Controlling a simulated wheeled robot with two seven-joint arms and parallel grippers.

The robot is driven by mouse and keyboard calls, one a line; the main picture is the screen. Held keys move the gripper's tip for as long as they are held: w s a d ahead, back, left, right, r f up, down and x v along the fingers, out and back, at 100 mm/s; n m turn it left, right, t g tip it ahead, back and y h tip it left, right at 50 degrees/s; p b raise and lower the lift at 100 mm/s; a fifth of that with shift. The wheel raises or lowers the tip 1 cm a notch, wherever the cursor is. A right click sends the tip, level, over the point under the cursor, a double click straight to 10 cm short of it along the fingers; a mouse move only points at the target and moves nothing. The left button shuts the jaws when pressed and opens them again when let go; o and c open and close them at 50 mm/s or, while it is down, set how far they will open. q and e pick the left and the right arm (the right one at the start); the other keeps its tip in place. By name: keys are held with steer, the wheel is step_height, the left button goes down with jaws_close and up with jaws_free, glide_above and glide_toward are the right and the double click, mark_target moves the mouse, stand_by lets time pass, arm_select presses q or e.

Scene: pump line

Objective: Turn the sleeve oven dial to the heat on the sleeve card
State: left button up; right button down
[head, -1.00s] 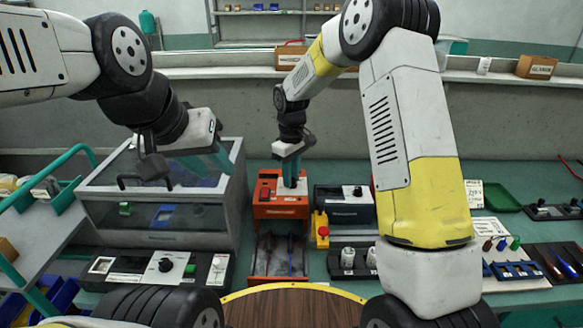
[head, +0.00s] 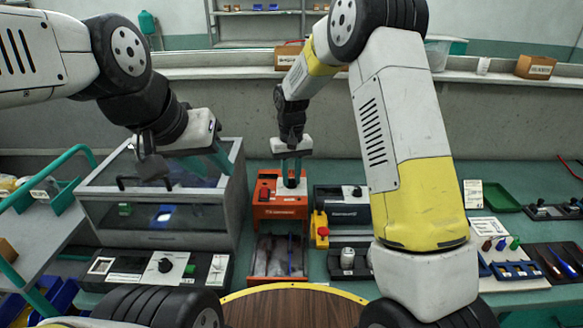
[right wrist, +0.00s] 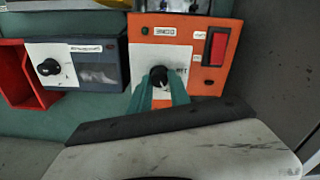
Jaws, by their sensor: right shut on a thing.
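An orange box with a dial on its white top plate, apparently the sleeve oven (head: 281,211), stands mid-bench. In the right wrist view its orange top (right wrist: 203,46) carries a black dial knob (right wrist: 158,75) and a red switch (right wrist: 215,46). My right gripper (head: 291,181) is above the box, and its teal fingers (right wrist: 158,90) are shut on the knob from both sides. The dial's markings are too small to read. My left gripper (head: 221,161) hangs by the clear-lidded case; its finger gap is unclear. A white card (head: 473,194) stands at right; its text is unreadable.
The clear-lidded case (head: 160,241) stands left of the orange box. A dark blue unit with a knob (head: 342,216) and a yellow piece with a red button (head: 320,230) stand close on its right. A tray (head: 259,270) lies in front.

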mark_target(292, 179)
stand_by(0.4)
steer(key=c, duration=1.2)
jaws_free()
steer(key=shift+r, duration=3.95)
steer(key=s+d+r+m+t+y, duration=0.1)
steer(key=s+d+r+t+y, duration=0.15)
steer(key=s+d+r, duration=0.9)
steer(key=s+d+r+t, duration=0.1)
steer(key=s+t, duration=0.1)
steer(key=s, duration=0.6)
steer(key=s+d+r+m+t, duration=0.1)
steer(key=s+d, duration=0.1)
steer(key=s, duration=0.6)
steer(key=shift+t, duration=0.35)
